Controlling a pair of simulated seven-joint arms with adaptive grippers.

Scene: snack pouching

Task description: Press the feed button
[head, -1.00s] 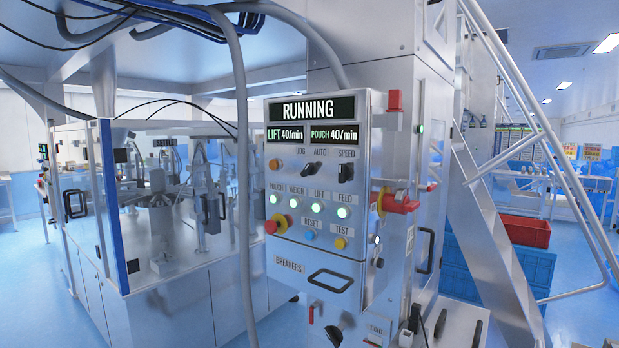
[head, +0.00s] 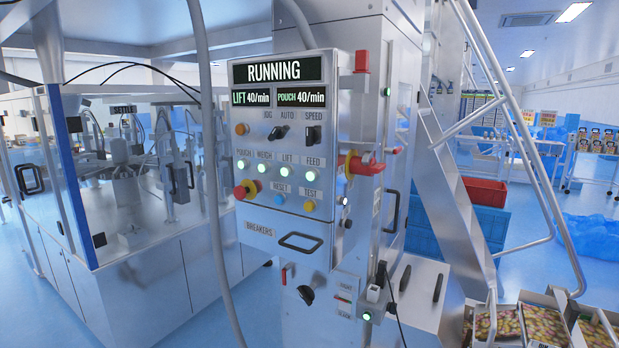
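The control panel (head: 240,146) stands in the middle of the head view, with a display (head: 277,70) reading RUNNING. Below it, LIFT and POUCH both read 40/min. The feed button (head: 312,173) is the rightmost of a row of lit whitish-green buttons, under the label FEED. The pouch, weigh and lift buttons to its left are lit too. Neither of my grippers shows in the head view, so nothing of mine is seen touching the panel.
A red and yellow emergency stop (head: 245,189) sits at the panel's lower left. A red-handled switch (head: 362,166) juts from its right side. A glass-walled machine (head: 120,190) stands left.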

